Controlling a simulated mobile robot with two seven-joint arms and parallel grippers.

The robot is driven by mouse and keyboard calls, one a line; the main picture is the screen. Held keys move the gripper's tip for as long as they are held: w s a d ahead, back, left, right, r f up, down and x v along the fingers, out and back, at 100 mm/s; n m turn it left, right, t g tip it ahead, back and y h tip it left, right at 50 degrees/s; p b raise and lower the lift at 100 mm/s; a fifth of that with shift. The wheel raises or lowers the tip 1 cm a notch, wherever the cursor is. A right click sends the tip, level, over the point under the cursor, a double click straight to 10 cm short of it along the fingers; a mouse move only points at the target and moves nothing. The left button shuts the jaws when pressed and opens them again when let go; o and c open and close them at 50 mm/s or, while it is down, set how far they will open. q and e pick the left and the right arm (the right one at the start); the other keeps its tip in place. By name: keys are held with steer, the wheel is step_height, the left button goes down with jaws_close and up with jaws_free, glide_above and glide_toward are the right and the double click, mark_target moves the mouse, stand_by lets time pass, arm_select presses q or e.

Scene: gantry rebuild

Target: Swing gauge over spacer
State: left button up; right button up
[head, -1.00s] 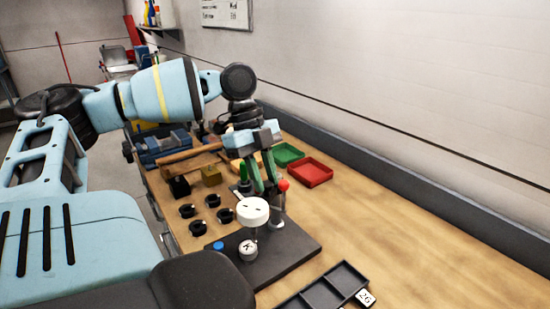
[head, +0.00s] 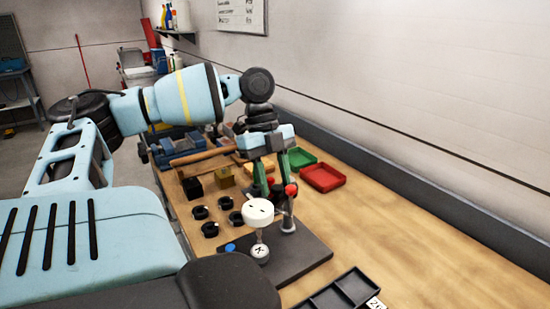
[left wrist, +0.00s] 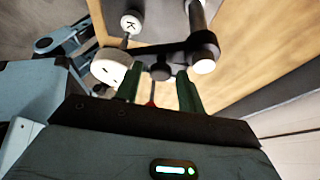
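The gauge has a round white dial (head: 258,212) on a dark arm from a grey upright post (head: 288,222). Its thin stem hangs down over the white spacer marked K (head: 260,253) on a dark base plate (head: 309,258); I cannot tell if stem and spacer touch. In the left wrist view a black round part shows between the fingers (left wrist: 160,92); no firm hold is visible. My right gripper is not in view.
Several black round parts (head: 210,229) lie left of the plate, near a blue cap (head: 230,247). Red (head: 323,177) and green trays stand behind. A dark divided tray (head: 345,294) is at the front. Bare table lies to the right, up to the wall.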

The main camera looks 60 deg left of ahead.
arm_select(q)
steer(key=shift+o, duration=0.6)
steer(key=shift+r, duration=0.1)
steer(key=v, duration=0.7)
steer(key=shift+a+r+b, duration=0.2)
steer(key=shift+r+b, duration=0.1)
